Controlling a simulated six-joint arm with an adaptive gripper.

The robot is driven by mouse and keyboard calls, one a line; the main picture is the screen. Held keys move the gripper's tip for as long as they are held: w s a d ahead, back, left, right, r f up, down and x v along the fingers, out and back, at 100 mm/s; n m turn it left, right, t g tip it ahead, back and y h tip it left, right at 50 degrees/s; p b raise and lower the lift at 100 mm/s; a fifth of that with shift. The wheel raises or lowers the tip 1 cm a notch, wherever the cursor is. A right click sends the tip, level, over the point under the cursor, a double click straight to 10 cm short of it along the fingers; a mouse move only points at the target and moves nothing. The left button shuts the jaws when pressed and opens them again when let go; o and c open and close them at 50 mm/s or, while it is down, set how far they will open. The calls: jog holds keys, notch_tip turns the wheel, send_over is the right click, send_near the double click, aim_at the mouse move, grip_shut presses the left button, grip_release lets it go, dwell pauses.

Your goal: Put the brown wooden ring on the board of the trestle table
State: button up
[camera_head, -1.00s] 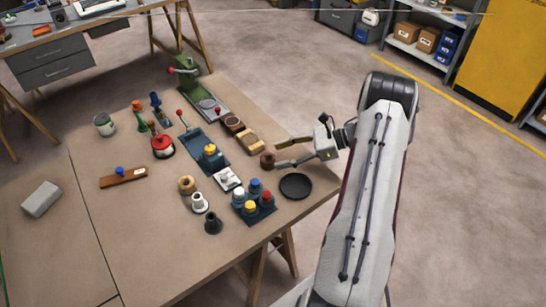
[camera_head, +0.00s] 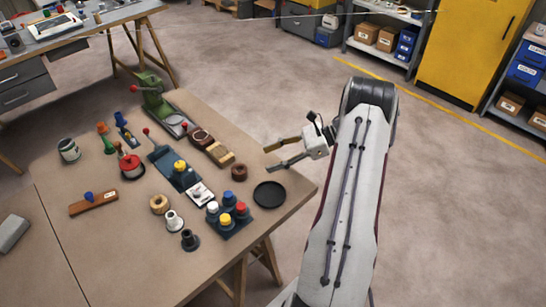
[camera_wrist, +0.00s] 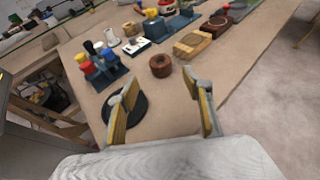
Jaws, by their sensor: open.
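The brown wooden ring (camera_head: 239,172) lies flat on the board of the trestle table (camera_head: 120,245), between the black round dish and a light wooden block. It also shows in the wrist view (camera_wrist: 160,65), ahead of the fingers and apart from them. My gripper (camera_head: 268,158) is open and empty, beside the ring to its upper right in the head view. In the wrist view my gripper (camera_wrist: 162,88) has its two wood-coloured finger pads spread wide, with nothing between them.
A black round dish (camera_head: 269,194) sits near the table's right corner. A light wooden block (camera_head: 220,154), a tray of coloured-topped pegs (camera_head: 228,217) and a tan ring (camera_head: 159,204) stand near. The board's front middle is clear.

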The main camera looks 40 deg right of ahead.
jog(key=w+r+m+t+h, duration=0.4)
jog(key=w+r+m+h, duration=0.4)
jog(key=w+r, duration=0.85)
jog(key=a+r+m+t+h, duration=0.1)
jog(key=a+r+m+h, duration=0.2)
jog(key=r+m, duration=0.45)
jog(key=a+r+m+h, duration=0.3)
jog(key=r+m, duration=0.4)
jog(key=r, duration=0.2)
jog(key=s+a+r+m+g+h, duration=0.2)
jog(key=s+a+r+m+g, duration=0.1)
jog(key=s+a+m, duration=0.8)
jog(key=s+a+f+m+g+y, duration=0.1)
jog(key=s+a+f+m, duration=0.2)
jog(key=s, duration=0.6)
jog(key=s+a+f+m+g+y, duration=0.2)
jog(key=s+a+f+m, duration=0.2)
jog(key=s+a, duration=0.4)
jog(key=s+a+f+m+g+y, duration=0.1)
jog(key=s+a+m, duration=0.4)
jog(key=s, duration=0.5)
notch_tip(320, 180, down, 2)
jog(key=shift+a+f+m+g+y, duration=0.2)
jog(key=shift+a+m+g+y, duration=0.2)
jog(key=shift+y, duration=0.2)
